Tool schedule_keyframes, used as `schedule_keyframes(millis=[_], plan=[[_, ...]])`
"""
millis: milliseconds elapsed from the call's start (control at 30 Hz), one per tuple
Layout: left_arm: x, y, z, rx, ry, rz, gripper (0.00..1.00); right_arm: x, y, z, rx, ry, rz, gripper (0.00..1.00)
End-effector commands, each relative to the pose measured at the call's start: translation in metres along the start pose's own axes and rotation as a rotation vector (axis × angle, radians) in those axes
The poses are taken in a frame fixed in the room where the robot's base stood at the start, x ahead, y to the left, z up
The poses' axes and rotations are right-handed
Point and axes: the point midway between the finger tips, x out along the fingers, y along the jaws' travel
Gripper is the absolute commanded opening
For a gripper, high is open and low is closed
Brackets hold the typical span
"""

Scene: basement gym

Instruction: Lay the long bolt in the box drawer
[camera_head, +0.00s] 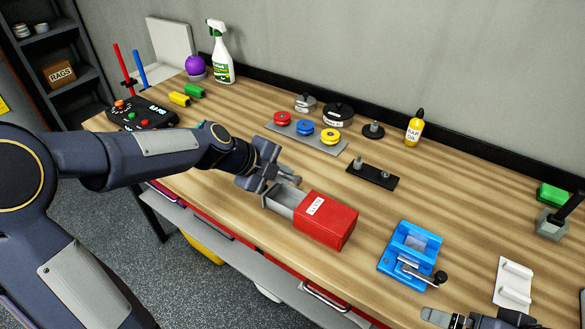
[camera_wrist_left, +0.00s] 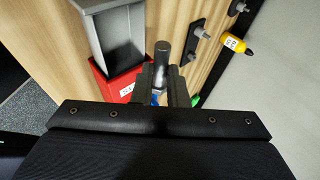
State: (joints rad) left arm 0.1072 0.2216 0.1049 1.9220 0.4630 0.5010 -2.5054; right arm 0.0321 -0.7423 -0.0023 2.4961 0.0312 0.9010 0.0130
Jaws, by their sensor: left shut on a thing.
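The red box (camera_head: 325,218) lies on the bench with its grey drawer (camera_head: 282,200) pulled open toward the left. My left gripper (camera_head: 287,178) is just above and behind the open drawer. In the left wrist view it is shut on a dark, round-ended cylinder, which appears to be the long bolt (camera_wrist_left: 162,62). The bolt stands out between the fingers, beside the drawer (camera_wrist_left: 112,42) and apart from it. The fingers hide part of the bolt. My right gripper (camera_head: 478,320) shows only partly at the bottom edge, so its jaws are unclear.
A dark plate (camera_head: 372,176) with short upright posts stands behind the box. A blue clamp-like fixture (camera_head: 410,253) and a white holder (camera_head: 514,283) stand to the right. A grey tray (camera_head: 296,130) of coloured discs is behind. Bare wood lies between them.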

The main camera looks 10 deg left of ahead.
Motion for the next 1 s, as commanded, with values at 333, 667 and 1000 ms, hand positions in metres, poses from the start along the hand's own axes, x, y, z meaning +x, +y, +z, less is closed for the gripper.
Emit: schedule_keyframes(millis=[333, 667, 1000], plan=[[0.001, 0.001, 0.001, 0.001, 0.000, 0.002, 0.00, 0.004, 0.002, 0.002, 0.000, 0.000, 0.000, 1.00], [0.014, 0.014, 0.005, -0.002, 0.002, 0.007, 0.00, 0.030, 0.014, 0.015, 0.000, 0.000, 0.000, 1.00], [0.028, 0.028, 0.009, -0.002, 0.002, 0.007, 0.00, 0.053, 0.025, 0.027, 0.000, 0.000, 0.000, 1.00]])
